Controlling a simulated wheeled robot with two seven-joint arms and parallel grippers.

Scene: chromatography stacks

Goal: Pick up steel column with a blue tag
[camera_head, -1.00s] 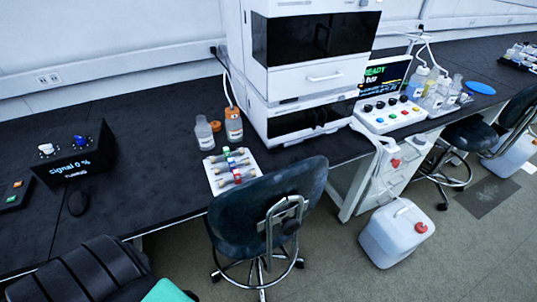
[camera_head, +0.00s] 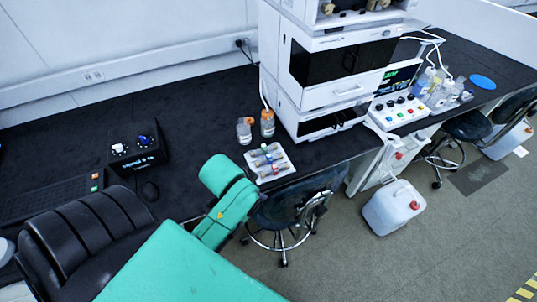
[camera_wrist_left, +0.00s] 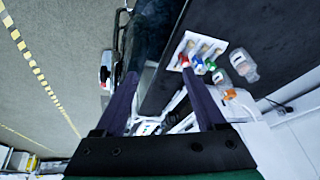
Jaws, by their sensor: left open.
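The steel column with a blue tag (camera_head: 268,158) lies on a white tray (camera_head: 290,166) on the black bench. It lies between columns with a green tag (camera_head: 264,147) and a red tag (camera_head: 274,170). In the left wrist view the blue tag (camera_wrist_left: 197,67) shows just beyond the right finger's tip; the column bodies are small there. My left gripper (camera_wrist_left: 161,80) is open and empty, its two dark fingers apart, at a distance from the tray. In the head view my green arm link shows left of the tray; the gripper itself is hidden there. My right gripper is not in view.
A dark chair (camera_head: 290,208) stands in front of the bench. A black signal box (camera_head: 137,152) is at left.

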